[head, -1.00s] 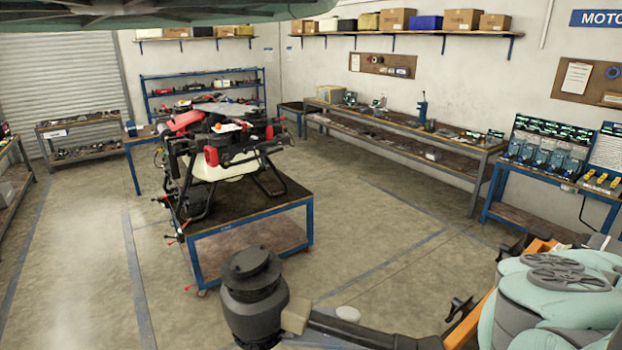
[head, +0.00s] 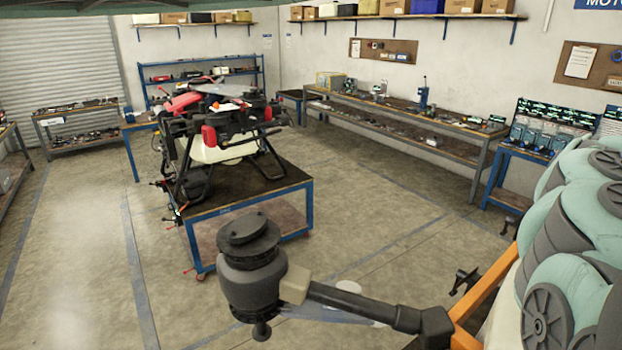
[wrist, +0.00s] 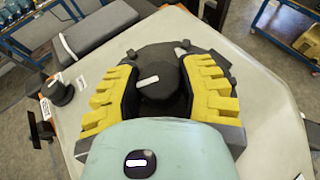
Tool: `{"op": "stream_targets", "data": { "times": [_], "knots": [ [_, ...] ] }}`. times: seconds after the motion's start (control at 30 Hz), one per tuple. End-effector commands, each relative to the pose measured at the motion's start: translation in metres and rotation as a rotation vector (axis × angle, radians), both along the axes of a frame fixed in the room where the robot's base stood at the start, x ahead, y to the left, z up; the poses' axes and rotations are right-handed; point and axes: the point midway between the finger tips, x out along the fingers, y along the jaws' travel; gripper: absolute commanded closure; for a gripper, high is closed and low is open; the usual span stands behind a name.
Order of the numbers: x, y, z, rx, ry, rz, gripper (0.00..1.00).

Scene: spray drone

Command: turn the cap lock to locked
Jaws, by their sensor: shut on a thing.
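In the wrist view, a dark round cap lock (wrist: 157,80) with a short white bar on its top sits between the yellow-padded fingers of my gripper (wrist: 158,90). The fingers are shut on it from its left and right. The white bar lies nearly level across the picture, its right end slightly higher. A wider dark disc (wrist: 160,52) shows behind the cap, on a pale flat-topped body (wrist: 265,110). My gripper's teal housing hides the near side. The cap and gripper cannot be made out in the head view.
A smaller dark knob (wrist: 59,92) with a white mark stands left of my gripper, beside a grey block (wrist: 95,38). In the head view, a black motor (head: 250,265) on a boom stands in front. Another drone (head: 215,135) rests on a blue cart (head: 250,205). Open floor lies around the cart.

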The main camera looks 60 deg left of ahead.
Motion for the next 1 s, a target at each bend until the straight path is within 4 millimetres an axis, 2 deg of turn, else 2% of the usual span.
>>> {"op": "stream_targets", "data": {
  "times": [0.03,0.17,1.0],
  "knots": [
    [0.0002,-0.0017,-0.0063,0.004,0.002,-0.013,0.96],
    [0.0003,-0.0029,-0.0066,0.003,0.003,-0.046,0.96],
    [0.0003,-0.0019,-0.0018,0.001,0.0,-0.168,0.96]
  ]
}}
